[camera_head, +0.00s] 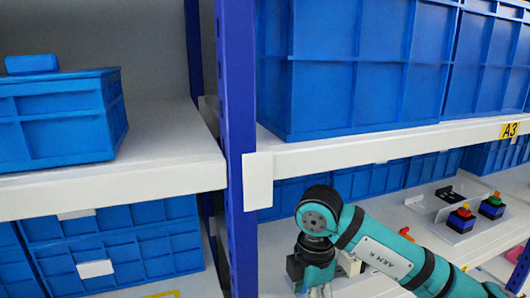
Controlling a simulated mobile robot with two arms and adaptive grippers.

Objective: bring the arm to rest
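My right arm (385,257), teal and black with "ARM R" on it, reaches in from the lower right in the head view. Its wrist bends down, and my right gripper (319,290) is at the bottom edge, mostly cut off. I cannot tell whether its fingers are open or shut. The gripper is well to the left of both. My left gripper is out of view.
The shelf above (400,143), tagged A3 (510,130), carries large blue crates (350,60). More blue crates stand left (60,118) and below (120,250). An orange-red item (405,234) lies behind the arm.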

